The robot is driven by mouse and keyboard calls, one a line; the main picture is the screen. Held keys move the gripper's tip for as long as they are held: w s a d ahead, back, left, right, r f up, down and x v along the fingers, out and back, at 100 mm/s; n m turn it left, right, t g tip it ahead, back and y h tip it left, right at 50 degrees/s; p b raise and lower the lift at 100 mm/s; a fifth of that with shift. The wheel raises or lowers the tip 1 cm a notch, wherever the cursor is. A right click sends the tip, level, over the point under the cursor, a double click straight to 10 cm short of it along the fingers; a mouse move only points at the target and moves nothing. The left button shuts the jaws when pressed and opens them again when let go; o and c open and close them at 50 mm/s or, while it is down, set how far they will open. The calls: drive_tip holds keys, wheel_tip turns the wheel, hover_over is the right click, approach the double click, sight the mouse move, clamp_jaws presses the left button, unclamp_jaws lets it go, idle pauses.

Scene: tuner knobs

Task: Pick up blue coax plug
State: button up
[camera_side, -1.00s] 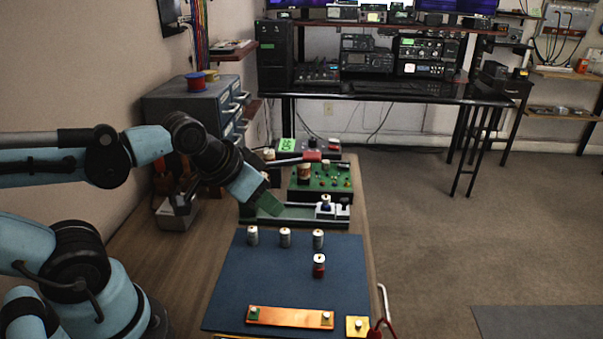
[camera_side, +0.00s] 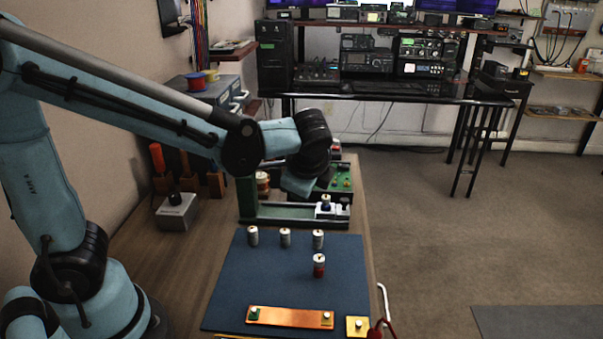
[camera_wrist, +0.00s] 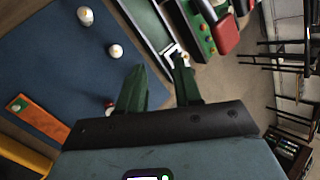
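In the side view my wrist is above and left of the plug, and the fingertips cannot be made out there.
Several white-topped cylinders, including a grey one (camera_side: 285,238) and a red one (camera_side: 319,266), stand on the blue mat (camera_side: 240,290). An orange strip (camera_side: 290,316) and a yellow plate (camera_side: 357,327) lie in front. A green panel with knobs (camera_side: 342,182) is behind the plug.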

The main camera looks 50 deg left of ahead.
drive_tip(key=w+d+f+m+y, duration=0.1)
drive_tip(key=w+d+m+y, duration=0.2)
drive_tip(key=w+m, duration=0.15)
drive_tip(key=m+y, duration=0.4)
drive_tip(key=m, duration=0.1)
approach(327, 195)
drive_tip(key=shift+t, duration=0.3)
drive_tip(key=shift+s+x, duration=0.1)
drive_tip(key=shift+x, duration=2.1)
drive_tip(key=shift+s+x, duration=0.15)
drive_tip(key=shift+x, duration=2.05)
clamp_jaws()
